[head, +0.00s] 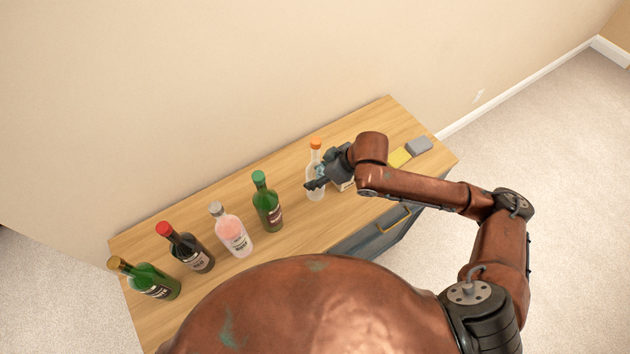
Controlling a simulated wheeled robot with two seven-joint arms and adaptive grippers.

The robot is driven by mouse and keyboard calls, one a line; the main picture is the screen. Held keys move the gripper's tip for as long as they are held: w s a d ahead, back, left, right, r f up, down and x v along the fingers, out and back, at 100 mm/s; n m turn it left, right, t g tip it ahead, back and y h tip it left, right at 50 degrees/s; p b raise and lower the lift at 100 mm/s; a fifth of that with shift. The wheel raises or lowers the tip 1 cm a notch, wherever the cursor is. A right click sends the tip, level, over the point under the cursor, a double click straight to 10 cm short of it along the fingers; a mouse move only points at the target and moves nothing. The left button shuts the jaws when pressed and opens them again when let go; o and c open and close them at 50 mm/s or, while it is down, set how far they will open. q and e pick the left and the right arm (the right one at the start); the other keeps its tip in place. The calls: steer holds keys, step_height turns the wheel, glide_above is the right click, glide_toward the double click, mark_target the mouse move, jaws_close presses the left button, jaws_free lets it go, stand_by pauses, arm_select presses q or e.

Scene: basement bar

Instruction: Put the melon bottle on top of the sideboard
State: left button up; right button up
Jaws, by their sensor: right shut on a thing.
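A clear bottle with an orange cap (316,144) stands upright on the wooden top of the sideboard (290,232). My right gripper (318,179) is at this bottle and shut on it, with its dark fingers across the bottle's middle. The gripper hides part of the bottle, and its label cannot be read, so I cannot tell by name whether it is the melon bottle. A small pale patch shows just right of the fingers, partly hidden. My left gripper is out of view.
Left of the gripper stand a green-capped green bottle (267,203), a pink bottle (231,231), a red-capped dark bottle (186,248) and a gold-capped green bottle (149,279). A yellow block (399,157) and a grey block (419,146) lie at the right end. A wall is behind.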

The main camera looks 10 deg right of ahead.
steer(key=shift+w+a+f, duration=0.2)
steer(key=shift+a+f, duration=0.05)
steer(key=shift+f, duration=1.65)
steer(key=shift+w+f, duration=0.1)
steer(key=o, duration=1.5)
steer(key=shift+c, duration=0.2)
steer(key=v, duration=1.2)
steer(key=shift+p, duration=0.4)
